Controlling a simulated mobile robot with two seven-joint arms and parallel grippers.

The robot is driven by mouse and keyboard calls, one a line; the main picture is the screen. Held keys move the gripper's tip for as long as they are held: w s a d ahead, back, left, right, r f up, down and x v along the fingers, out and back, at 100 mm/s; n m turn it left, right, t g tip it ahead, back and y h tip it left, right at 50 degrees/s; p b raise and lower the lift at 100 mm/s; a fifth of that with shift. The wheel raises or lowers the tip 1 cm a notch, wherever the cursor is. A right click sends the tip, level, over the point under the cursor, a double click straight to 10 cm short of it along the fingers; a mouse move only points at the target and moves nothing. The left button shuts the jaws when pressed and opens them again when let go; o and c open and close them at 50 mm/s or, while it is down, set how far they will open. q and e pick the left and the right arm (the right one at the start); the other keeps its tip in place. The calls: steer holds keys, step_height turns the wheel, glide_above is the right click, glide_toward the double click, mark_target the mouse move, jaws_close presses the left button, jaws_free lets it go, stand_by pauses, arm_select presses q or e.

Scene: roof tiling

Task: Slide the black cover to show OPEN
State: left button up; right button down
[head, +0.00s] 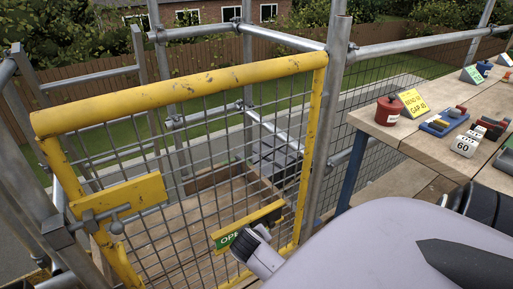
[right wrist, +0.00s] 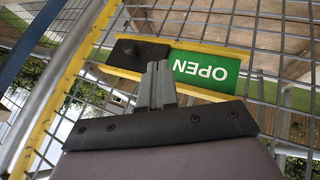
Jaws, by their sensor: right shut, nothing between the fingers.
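The sign on the gate has a yellow frame (head: 240,226) and a green panel (head: 229,241); in the right wrist view the green panel (right wrist: 205,70) reads OPEN in full, upside down. The black cover (right wrist: 136,51) sits at the left end of the frame in that view, beside the green panel. My right gripper (right wrist: 158,68) is shut and empty, its fingertips at the cover's edge next to the green; I cannot tell if they touch. In the head view my right gripper (head: 262,232) hides part of the sign. My left gripper is not in view.
The yellow gate (head: 190,86) with wire mesh stands in front, with a latch plate (head: 118,194) at left. Scaffold poles (head: 325,130) flank it.

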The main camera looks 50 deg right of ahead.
steer(key=shift+v, duration=0.9)
steer(key=s+a+r+n+t+y+p, duration=0.2)
steer(key=s+a+r+t+y+p, duration=0.1)
steer(key=a, duration=0.5)
steer(key=s+a+r+n+t+y+p, duration=0.2)
steer(key=s+a+r+y+p, duration=0.3)
steer(key=s+a, duration=0.3)
steer(key=shift+a+r+n+t+y+p, duration=0.3)
steer(key=shift+a+r+t+p, duration=0.15)
steer(key=shift+a+t+p, duration=0.2)
steer(key=shift+s, duration=0.15)
